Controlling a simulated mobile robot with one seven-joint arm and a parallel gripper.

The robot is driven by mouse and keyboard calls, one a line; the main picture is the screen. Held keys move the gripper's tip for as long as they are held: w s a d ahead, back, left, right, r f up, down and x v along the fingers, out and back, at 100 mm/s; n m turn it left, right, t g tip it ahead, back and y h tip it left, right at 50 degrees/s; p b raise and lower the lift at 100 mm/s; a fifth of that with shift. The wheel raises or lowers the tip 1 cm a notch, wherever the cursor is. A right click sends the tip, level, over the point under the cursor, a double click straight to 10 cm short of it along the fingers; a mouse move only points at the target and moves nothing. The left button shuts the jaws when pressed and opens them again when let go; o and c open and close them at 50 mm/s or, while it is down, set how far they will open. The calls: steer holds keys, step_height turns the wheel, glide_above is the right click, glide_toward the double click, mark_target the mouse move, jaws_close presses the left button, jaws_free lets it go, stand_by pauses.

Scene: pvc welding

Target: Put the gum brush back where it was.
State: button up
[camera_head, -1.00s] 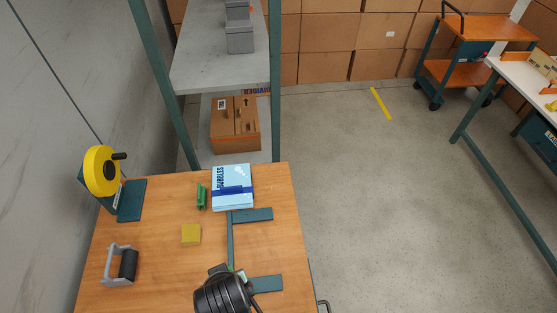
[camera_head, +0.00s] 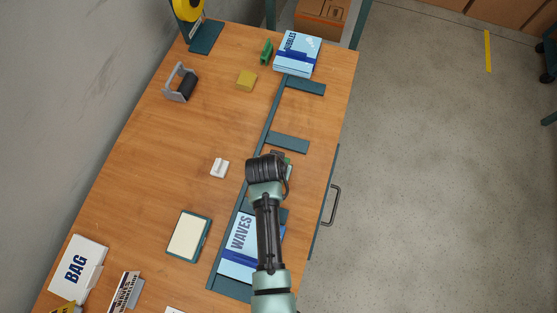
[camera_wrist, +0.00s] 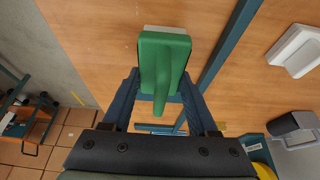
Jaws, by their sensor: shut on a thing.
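The gum brush seems to be the green-handled piece (camera_wrist: 158,62) between the fingers of my gripper (camera_wrist: 160,88) in the wrist view. A pale strip shows at its far end. My gripper is shut on it, above the wooden table. In the head view my gripper (camera_head: 268,172) is over the long dark green rail on the table's right part, just below a dark green crossbar (camera_head: 288,142). Only a small bit of green shows beside it there; the rest is hidden by my wrist. I cannot tell whether the brush touches the table.
A similar green piece (camera_head: 266,51) stands by the BUBBLES pack (camera_head: 298,53). A small white block (camera_head: 220,167) lies left of my gripper. The WAVES pack (camera_head: 238,245) and a framed cream pad (camera_head: 188,235) lie nearer. A roller (camera_head: 181,83) and yellow block (camera_head: 246,80) are farther off.

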steer(key=shift+f, duration=0.65)
steer(key=shift+f, duration=0.2)
steer(key=o, duration=1.2)
steer(key=shift+r, duration=0.15)
